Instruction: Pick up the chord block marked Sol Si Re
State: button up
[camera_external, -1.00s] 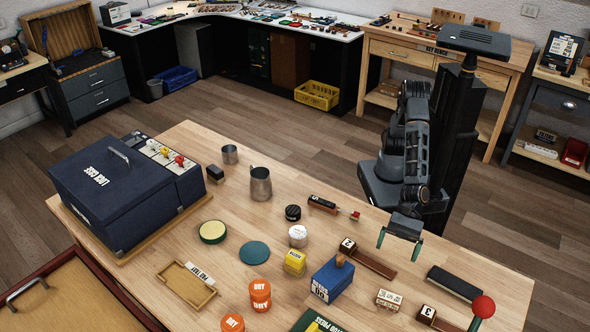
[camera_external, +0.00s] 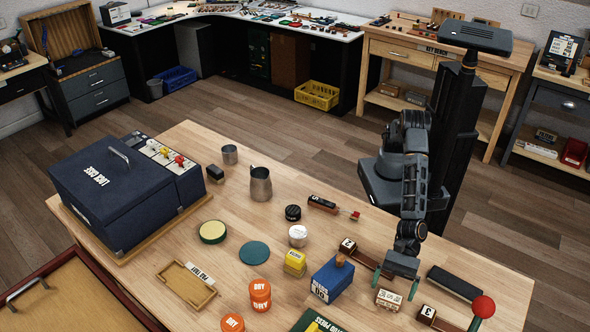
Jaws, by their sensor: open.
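A small wooden block with a white label (camera_external: 388,299) lies near the table's right front part. Its lettering is too small to read, so I cannot tell if it says Sol Si Re. My gripper (camera_external: 394,286) is open and points down just above and behind this block. Its green fingertips show to the left and right of the block's top. Nothing is between the fingers that I can see, and I cannot tell the exact height gap.
A blue block with a wooden knob (camera_external: 331,280) stands to the left. A dark brown bar marked 2 (camera_external: 366,262) lies behind my gripper. To the right are a black bar (camera_external: 456,282), a block marked 3 (camera_external: 429,313) and a red ball on a stick (camera_external: 483,307).

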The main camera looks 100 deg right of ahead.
aim_at(391, 294)
jog(key=shift+p+x, duration=0.35)
jog(key=shift+x, duration=1.3)
jog(key=c, duration=0.9)
jog(key=shift+c, duration=0.2)
jog(key=shift+r, duration=0.15)
